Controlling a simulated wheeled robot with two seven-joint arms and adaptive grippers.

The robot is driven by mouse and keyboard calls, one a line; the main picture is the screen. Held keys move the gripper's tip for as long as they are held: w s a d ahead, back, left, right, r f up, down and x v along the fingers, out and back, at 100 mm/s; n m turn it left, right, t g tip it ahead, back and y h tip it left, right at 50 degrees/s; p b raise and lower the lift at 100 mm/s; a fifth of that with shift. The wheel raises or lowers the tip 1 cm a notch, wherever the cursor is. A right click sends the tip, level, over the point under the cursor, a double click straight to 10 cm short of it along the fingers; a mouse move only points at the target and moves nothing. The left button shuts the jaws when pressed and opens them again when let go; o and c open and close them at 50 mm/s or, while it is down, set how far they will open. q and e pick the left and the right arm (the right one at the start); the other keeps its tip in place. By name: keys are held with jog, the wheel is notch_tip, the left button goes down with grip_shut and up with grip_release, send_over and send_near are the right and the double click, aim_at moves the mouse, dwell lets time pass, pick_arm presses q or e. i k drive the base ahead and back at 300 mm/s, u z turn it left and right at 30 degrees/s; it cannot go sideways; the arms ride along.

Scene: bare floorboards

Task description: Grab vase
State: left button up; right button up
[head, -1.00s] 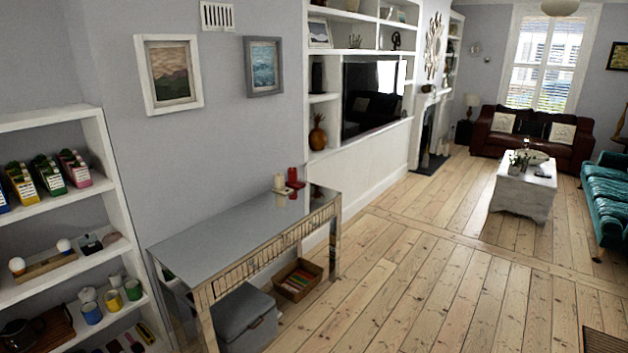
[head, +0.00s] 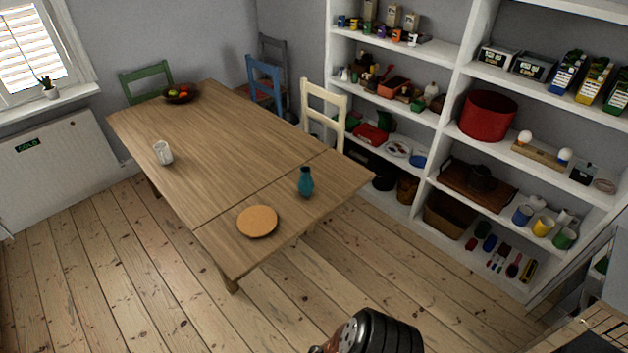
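A teal vase (head: 306,184) stands upright on the wooden table (head: 215,145), near its right-hand end. A round tan board (head: 257,222) lies to the left of the vase, apart from it. Neither gripper can be made out. Only a dark ribbed part, likely of my own arm, shows at the bottom edge, well below the table and vase.
A white mug (head: 163,153) and a fruit bowl (head: 180,94) are on the table. Green (head: 146,74), blue (head: 264,80) and cream (head: 323,105) chairs stand around it. White shelves (head: 446,100) fill the right side. Floorboards (head: 150,290) in front are clear.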

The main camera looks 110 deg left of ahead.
aim_at(305, 186)
jog(key=u, duration=3.5)
jog(key=i, duration=0.15)
